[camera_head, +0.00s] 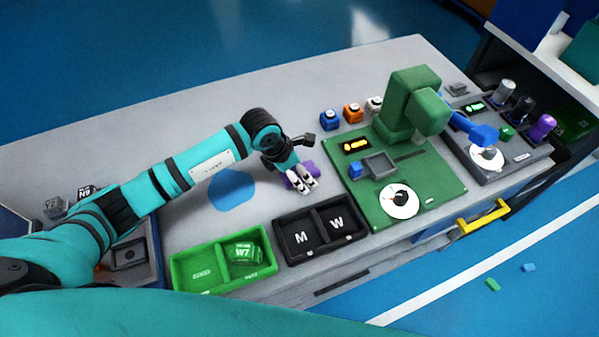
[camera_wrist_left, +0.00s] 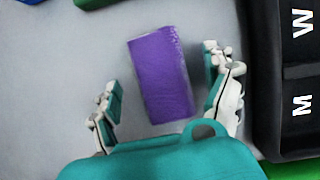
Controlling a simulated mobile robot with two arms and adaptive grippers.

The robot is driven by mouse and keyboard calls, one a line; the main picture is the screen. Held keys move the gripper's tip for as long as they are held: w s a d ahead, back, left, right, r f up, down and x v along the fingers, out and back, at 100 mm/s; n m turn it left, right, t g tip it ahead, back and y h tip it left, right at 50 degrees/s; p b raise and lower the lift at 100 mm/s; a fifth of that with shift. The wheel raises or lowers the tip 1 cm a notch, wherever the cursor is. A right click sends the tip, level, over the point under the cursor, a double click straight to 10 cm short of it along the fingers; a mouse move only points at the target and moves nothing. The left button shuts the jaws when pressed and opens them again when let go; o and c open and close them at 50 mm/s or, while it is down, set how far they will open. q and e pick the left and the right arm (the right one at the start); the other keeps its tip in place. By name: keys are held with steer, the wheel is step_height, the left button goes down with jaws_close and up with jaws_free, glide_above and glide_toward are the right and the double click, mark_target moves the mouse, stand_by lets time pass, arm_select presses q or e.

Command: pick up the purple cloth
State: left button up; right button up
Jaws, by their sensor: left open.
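The purple cloth (camera_wrist_left: 160,75) is a flat rectangle lying on the grey table. In the left wrist view it lies between and ahead of the open fingers of my left gripper (camera_wrist_left: 168,98). In the head view only parts of the cloth (camera_head: 314,172) show, because my left gripper (camera_head: 302,184) is above it and covers the rest. I cannot tell whether the fingers touch the cloth. My right gripper does not show in either view.
A black two-part bin marked M and W (camera_head: 319,229) stands close in front of the cloth. A green bin (camera_head: 180,272) with a green W7 block is to its left. A green machine (camera_head: 440,185) stands to the right. A blue round patch (camera_head: 231,188) lies left of my gripper.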

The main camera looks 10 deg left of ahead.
arm_select(q)
steer(key=shift+f+b, duration=0.2)
steer(key=shift+b, duration=0.1)
steer(key=shift+c, duration=0.4)
steer(key=shift+s, duration=0.1)
steer(key=c, duration=0.9)
steer(key=shift+a, duration=0.1)
steer(key=shift+c, duration=0.4)
